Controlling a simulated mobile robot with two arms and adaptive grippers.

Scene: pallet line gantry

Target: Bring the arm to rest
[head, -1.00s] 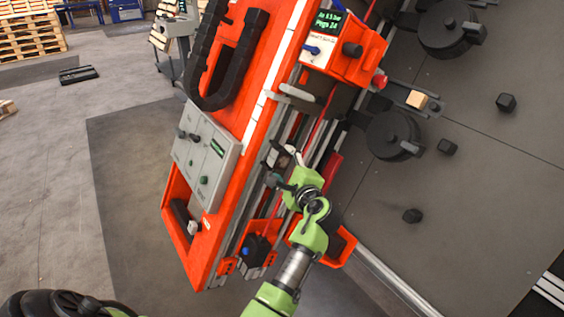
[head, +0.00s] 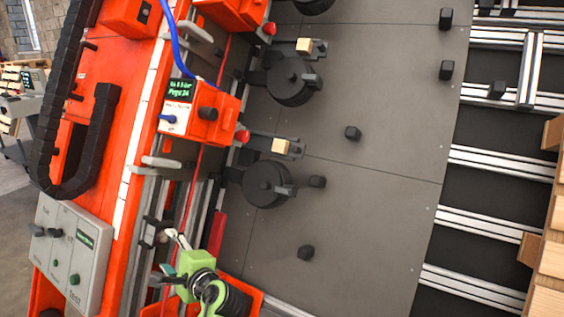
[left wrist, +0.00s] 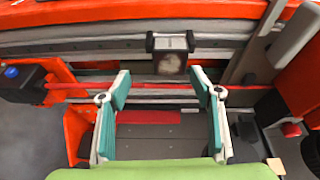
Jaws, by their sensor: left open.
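My left arm comes in at the bottom of the head view, with its green wrist low in front of the red machine. Its left gripper (head: 165,254) is by the machine's rails. In the left wrist view the left gripper (left wrist: 160,88) shows two spread fingers with teal pads and nothing between them. A black bracket with a pale-faced block (left wrist: 171,56) sits on the rails just beyond the fingertips, apart from them as far as I can tell. My right gripper is in neither current view.
The red machine (head: 128,63) carries a grey control box (head: 71,250), a small green-lit screen (head: 180,90) and a black cable chain (head: 97,130). A grey plate (head: 385,170) with black discs and knobs lies to the right. Metal rails and wooden slats are at far right.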

